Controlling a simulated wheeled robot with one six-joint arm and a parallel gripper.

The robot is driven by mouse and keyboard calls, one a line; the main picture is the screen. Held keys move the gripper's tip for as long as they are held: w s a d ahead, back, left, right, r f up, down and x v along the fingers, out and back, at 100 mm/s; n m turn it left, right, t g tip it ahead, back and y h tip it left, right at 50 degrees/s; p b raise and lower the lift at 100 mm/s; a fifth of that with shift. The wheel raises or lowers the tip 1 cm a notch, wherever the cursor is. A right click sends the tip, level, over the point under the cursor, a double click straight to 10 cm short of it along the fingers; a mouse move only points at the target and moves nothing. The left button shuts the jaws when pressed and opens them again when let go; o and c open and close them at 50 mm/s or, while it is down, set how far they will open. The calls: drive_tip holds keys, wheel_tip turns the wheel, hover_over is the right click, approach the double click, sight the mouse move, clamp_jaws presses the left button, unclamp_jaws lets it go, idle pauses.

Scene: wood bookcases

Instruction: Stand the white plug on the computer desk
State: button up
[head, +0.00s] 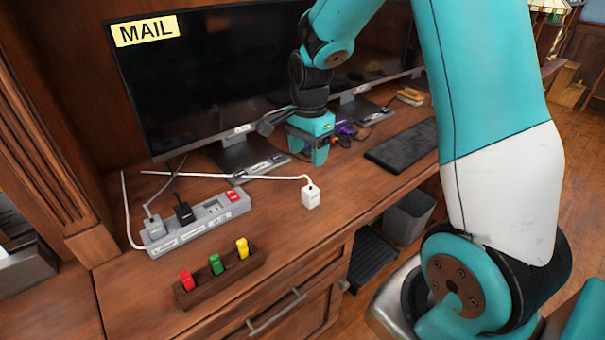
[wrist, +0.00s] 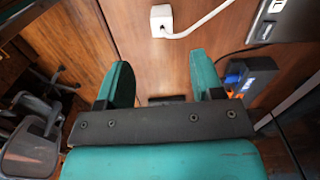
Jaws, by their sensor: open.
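The white plug (head: 311,197) is on the bare wood of the computer desk (head: 275,210), near its front edge, with its white cord running left from it. I cannot tell for certain whether it stands or lies. It also shows at the top middle of the wrist view (wrist: 160,20), beyond my fingertips. My gripper (head: 308,153) is open and empty above the desk, farther back than the plug and in front of the monitors. In the wrist view the two teal fingers (wrist: 160,68) are apart with nothing between them.
A grey power strip (head: 198,224) with a grey plug, a black plug and a red switch lies to the left. A wooden block (head: 220,280) holds red, green and yellow pegs at the front. Monitors (head: 215,75) stand behind; a keyboard (head: 403,146) lies right. Desk around the plug is clear.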

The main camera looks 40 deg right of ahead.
drive_tip(key=s+a+r+n+y, duration=0.1)
drive_tip(key=s+a+r+n, duration=0.3)
drive_tip(key=a+n, duration=0.25)
drive_tip(key=s+a+r+n+y, duration=0.1)
drive_tip(key=s+a+r+n, duration=0.35)
drive_tip(key=a, duration=0.25)
drive_tip(key=s+a+r+n+y, duration=0.2)
drive_tip(key=s+a+n, duration=0.5)
drive_tip(key=s+n, duration=0.5)
drive_tip(key=shift+s+a+r+n, duration=0.4)
drive_tip(key=shift+s+r, duration=0.2)
drive_tip(key=shift+s, duration=0.1)
